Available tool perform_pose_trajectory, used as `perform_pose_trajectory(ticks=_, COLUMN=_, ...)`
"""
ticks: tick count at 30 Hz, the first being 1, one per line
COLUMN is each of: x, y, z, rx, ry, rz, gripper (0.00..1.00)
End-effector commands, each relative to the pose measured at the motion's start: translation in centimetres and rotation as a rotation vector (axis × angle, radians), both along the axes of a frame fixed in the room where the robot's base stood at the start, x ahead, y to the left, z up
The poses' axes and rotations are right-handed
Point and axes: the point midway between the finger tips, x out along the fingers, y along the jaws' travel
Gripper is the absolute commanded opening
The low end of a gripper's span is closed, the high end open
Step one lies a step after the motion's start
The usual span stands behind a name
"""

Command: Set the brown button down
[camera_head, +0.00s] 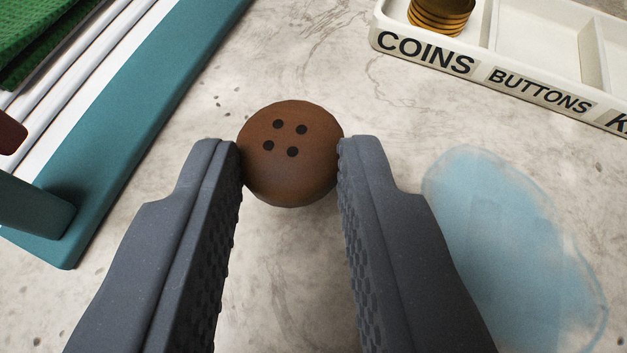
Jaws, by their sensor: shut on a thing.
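The brown button (291,175) is a round disc with several dark holes in its face. My gripper (291,160) is shut on it, with one grey finger at its left edge and the other at its right edge. The button is over the pale stone surface; I cannot tell how high it is above it. A white divided tray (392,45) stands at the upper right, with labels COINS, BUTTONS and a third, cut off, starting with K. The COINS compartment holds a stack of gold coins (440,16). The visible part of the BUTTONS compartment looks empty.
A light blue patch (510,240) lies on the stone surface at the right. A teal-edged thing (150,110) with white rails and green textured material (35,35) stands at the left. The stone between it and the tray is clear.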

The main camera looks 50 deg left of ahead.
Motion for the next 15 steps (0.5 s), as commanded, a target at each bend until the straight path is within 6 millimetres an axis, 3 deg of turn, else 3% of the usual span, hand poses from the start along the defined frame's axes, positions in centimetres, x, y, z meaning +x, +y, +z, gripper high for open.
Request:
perform_pose_trajectory(ticks=2, x=-0.2, y=-0.2, z=-2.1, rx=-0.007, ry=0.008, rz=-0.001, gripper=0.04)
perform_pose_trajectory(ticks=15, x=-0.1, y=-0.2, z=-3.0, rx=-0.004, ry=0.005, rz=-0.002, gripper=0.04)
